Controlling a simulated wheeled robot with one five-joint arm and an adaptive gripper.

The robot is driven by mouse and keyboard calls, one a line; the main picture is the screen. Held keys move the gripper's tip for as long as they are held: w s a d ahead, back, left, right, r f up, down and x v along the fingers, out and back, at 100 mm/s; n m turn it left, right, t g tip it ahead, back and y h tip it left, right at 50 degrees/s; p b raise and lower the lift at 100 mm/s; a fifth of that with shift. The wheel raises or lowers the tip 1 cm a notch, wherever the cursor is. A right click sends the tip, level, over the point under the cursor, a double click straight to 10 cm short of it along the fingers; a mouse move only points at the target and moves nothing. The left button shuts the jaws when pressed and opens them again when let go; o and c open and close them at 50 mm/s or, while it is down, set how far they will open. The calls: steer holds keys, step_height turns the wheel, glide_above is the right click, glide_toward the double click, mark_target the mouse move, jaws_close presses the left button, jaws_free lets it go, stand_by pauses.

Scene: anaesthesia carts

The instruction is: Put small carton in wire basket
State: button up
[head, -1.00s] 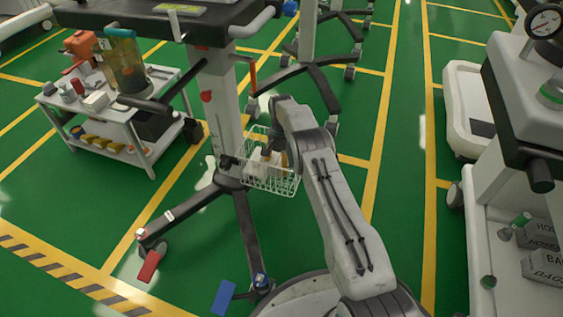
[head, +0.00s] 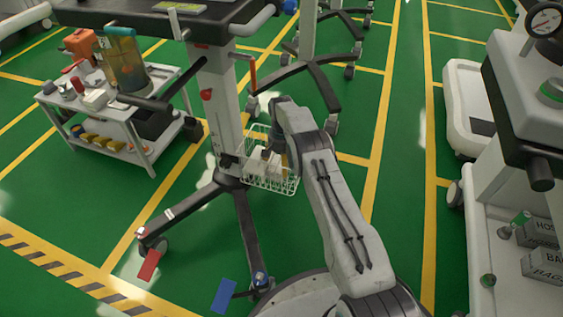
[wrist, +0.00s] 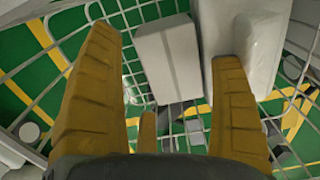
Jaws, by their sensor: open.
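The wire basket (head: 271,184) hangs on the column of the cart in the head view. Its wires also show in the wrist view (wrist: 75,55). A small white carton (wrist: 168,62) lies within the basket's wires, between and beyond my fingertips in the wrist view. A larger pale thing (wrist: 250,42) stands beside it on the right, behind my right finger. White shapes (head: 262,162) show in the basket in the head view, where I cannot tell them apart. My gripper (wrist: 164,45) is open over the basket, its yellow-brown fingers apart with nothing clasped between them.
A white trolley (head: 150,130) with several items stands at the left. The cart's dark legs (head: 247,235) spread on the green floor. Another cart with grey boxes (head: 540,233) is at the right. The floor between my arm and that cart is clear.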

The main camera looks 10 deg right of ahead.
steer(key=shift+r, duration=0.15)
step_height(320, 180, up, 5)
steer(key=shift+f+p, duration=0.2)
steer(key=shift+p, duration=0.65)
steer(key=s+r+n+g+p, duration=0.1)
steer(key=s+r+p, duration=0.4)
steer(key=r, duration=0.5)
steer(key=s+r+n+g+p, duration=0.1)
steer(key=s+r+p, duration=0.4)
steer(key=r, duration=0.5)
steer(key=s+r+n+t, duration=0.1)
steer(key=s+r, duration=0.4)
steer(key=s, duration=0.5)
steer(key=s+r+n+t, duration=0.2)
steer(key=s+r, duration=0.4)
steer(key=s, duration=0.4)
steer(key=s+r+n+t, duration=0.1)
steer(key=s+r, duration=0.4)
steer(key=s, duration=0.6)
steer(key=shift+a+r+n+b, duration=0.3)
steer(key=shift+a+n+b, duration=0.1)
steer(key=shift+b, duration=0.05)
steer(key=shift+s, duration=0.1)
